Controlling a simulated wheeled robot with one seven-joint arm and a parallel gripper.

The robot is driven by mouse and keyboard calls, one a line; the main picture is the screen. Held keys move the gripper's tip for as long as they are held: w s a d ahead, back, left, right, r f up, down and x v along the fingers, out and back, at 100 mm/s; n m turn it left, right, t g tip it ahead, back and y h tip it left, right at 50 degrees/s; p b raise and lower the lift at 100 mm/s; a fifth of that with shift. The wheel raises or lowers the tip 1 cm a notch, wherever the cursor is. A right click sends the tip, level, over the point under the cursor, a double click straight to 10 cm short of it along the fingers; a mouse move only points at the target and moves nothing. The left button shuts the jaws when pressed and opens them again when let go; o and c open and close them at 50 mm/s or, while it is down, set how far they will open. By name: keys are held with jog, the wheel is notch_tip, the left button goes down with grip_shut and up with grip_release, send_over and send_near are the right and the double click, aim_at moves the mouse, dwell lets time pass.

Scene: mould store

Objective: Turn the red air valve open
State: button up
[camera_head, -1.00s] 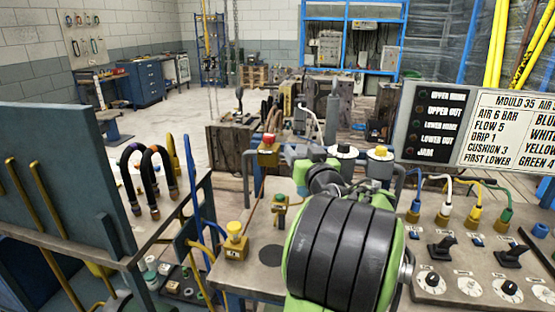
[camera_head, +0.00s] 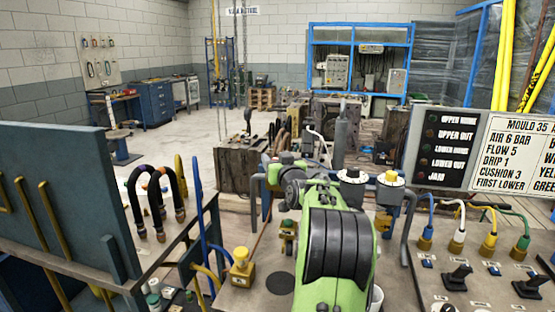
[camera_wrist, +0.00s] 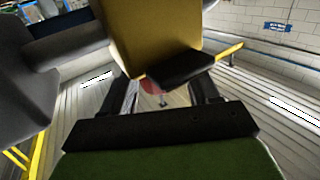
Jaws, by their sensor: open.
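In the wrist view, my gripper (camera_wrist: 165,92) is open, with one dark finger at each side. A gold-yellow block (camera_wrist: 150,35), apparently the body of an air valve, stands just beyond the fingers. A black piece (camera_wrist: 180,68) juts out near the right finger. A small reddish patch (camera_wrist: 152,87) shows between the fingers below the block; I cannot tell whether it is the red valve handle. No contact is clear. In the head view my own green and black arm covers the place where the red-topped valve stood, and hides my gripper.
A yellow-knobbed valve (camera_head: 241,260) and a smaller green-topped valve (camera_head: 289,230) stand near my arm. A switch panel with coloured hoses (camera_head: 460,245) lies right, under a sign board (camera_head: 480,150). A hose rack (camera_head: 60,190) is left.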

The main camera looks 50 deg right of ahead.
jog(key=shift+c, duration=0.2)
jog(key=c, duration=0.9)
jog(key=shift+d+n+t+y, duration=0.15)
jog(key=shift+n+t+y, duration=0.3)
jog(key=shift+y, duration=0.25)
jog(key=shift+r+n+t+y, duration=0.1)
jog(key=shift+n+t+y, duration=0.35)
jog(key=shift+n+y, duration=0.4)
jog(key=shift+y, duration=0.55)
jog(key=o, duration=0.9)
jog(key=shift+o, duration=0.2)
jog(key=v, duration=1.5)
jog(key=shift+s+a+f+b, duration=0.25)
jog(key=shift+s+f+b, duration=0.05)
jog(key=shift+s+b, duration=0.1)
